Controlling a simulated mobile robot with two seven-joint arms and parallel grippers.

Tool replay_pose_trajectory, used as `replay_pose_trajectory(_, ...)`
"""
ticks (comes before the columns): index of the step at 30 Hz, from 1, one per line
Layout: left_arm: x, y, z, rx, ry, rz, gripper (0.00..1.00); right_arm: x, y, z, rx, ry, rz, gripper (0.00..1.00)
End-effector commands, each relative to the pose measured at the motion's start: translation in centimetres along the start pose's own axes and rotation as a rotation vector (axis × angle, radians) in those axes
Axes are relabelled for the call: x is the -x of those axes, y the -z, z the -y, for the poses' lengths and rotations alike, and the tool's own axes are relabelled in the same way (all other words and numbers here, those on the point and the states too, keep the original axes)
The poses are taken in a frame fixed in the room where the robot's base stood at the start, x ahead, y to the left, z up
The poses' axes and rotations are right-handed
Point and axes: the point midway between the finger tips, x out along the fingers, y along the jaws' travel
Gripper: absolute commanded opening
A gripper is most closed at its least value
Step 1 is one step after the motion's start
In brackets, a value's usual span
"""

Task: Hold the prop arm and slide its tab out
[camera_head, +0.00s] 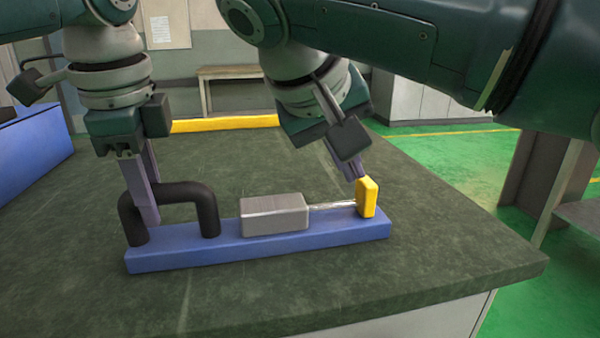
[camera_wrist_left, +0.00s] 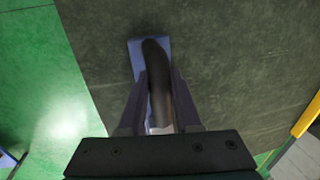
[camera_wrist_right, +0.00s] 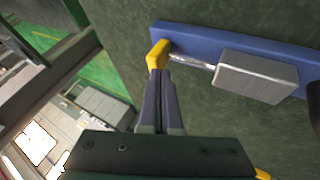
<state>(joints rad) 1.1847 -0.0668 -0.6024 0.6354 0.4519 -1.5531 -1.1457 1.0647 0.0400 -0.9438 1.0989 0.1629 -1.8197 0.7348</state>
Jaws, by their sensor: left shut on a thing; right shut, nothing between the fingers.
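The prop arm is a blue bar (camera_head: 170,258) lying on the dark table, with a black arched handle (camera_head: 208,208) at its left end. A grey metal block (camera_head: 275,214) sits mid-bar, and a thin shiny rod (camera_head: 330,205) runs from it to a yellow tab (camera_head: 367,197) at the right end. My left gripper (camera_head: 147,212) is shut on the black handle; the left wrist view shows the handle (camera_wrist_left: 156,75) between its fingers. My right gripper (camera_wrist_right: 166,76) is shut and empty, its tips right beside the yellow tab (camera_wrist_right: 157,54). I cannot tell if they touch it.
The dark table top (camera_head: 430,225) is clear around the bar, with its edge to the right. A yellow strip (camera_head: 225,123) lies along the far side. A blue surface (camera_head: 35,150) stands at the left, and a brown metal post (camera_head: 545,180) beyond the right edge.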

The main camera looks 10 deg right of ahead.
Motion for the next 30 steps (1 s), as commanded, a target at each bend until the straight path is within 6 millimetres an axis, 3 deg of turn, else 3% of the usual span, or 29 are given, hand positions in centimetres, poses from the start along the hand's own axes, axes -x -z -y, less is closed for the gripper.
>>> replay_pose_trajectory(3,0.0,0.0,0.0,0.001,0.000,0.001,0.00,2.3,0.1,0.2,0.002,0.007,-0.005,0.00)
replay_pose_trajectory(9,0.0,0.1,0.0,-0.001,0.000,-0.001,0.00,4.8,0.0,0.2,0.003,0.009,-0.004,0.00)
replay_pose_trajectory(23,0.0,0.2,0.0,-0.002,0.000,-0.004,0.00,5.4,-0.1,0.3,0.005,0.010,-0.002,0.00)
replay_pose_trajectory(24,0.0,0.2,0.0,-0.002,0.000,-0.004,0.35,5.4,-0.1,0.3,0.005,0.010,-0.002,0.00)
replay_pose_trajectory(30,0.0,0.2,0.0,-0.002,0.000,-0.004,0.58,5.4,-0.1,0.3,0.005,0.010,-0.002,0.00)
